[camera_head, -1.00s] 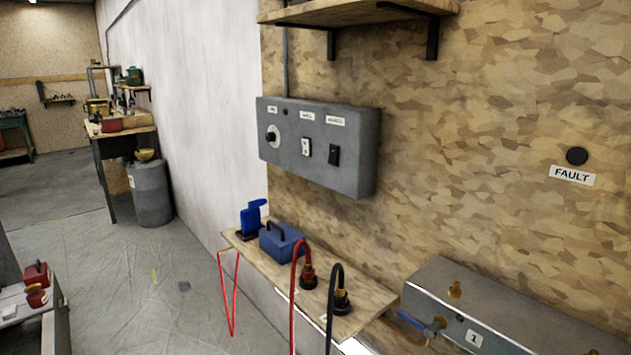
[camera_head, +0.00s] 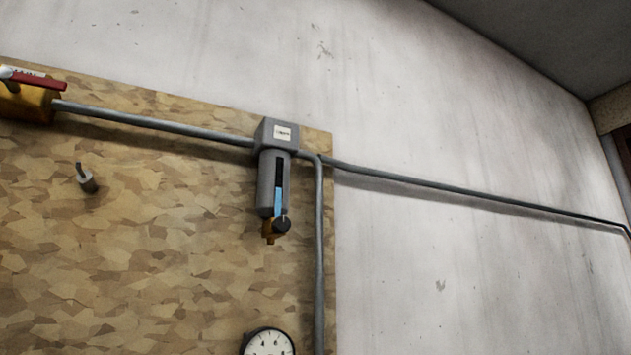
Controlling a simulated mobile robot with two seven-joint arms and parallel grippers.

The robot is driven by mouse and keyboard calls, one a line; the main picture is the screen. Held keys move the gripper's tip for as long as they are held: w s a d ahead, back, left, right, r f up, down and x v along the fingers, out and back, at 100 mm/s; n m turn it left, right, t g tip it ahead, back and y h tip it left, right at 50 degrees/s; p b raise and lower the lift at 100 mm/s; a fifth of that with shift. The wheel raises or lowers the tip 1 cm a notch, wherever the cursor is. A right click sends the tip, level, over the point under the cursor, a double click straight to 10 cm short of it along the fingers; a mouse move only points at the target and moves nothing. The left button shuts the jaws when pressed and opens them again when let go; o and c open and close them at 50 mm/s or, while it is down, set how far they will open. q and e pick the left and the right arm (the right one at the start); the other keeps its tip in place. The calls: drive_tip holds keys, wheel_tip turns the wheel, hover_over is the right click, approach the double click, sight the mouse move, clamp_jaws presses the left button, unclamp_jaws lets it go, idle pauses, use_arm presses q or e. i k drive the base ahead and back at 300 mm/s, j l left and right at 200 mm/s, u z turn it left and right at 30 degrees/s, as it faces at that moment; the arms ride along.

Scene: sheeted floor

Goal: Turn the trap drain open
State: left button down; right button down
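The trap (camera_head: 271,182) is a grey cylinder under a square grey head with a small white label, mounted on the wood-chip board in the middle of the head view. A dark sight strip with blue in its lower part runs down its front. At its bottom is the drain (camera_head: 281,225), a round black knob on a brass fitting. A short light mark shows at the knob's top. Neither of my grippers is in view.
A grey pipe (camera_head: 150,122) runs from a brass valve with a red handle (camera_head: 38,80) to the trap, then on along the white wall. Another pipe (camera_head: 319,260) drops beside the trap. A dial gauge (camera_head: 268,343) is cut off below. A small metal peg (camera_head: 86,180) sticks out left.

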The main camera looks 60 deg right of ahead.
sight(281, 223)
drive_tip(key=z, duration=1.4)
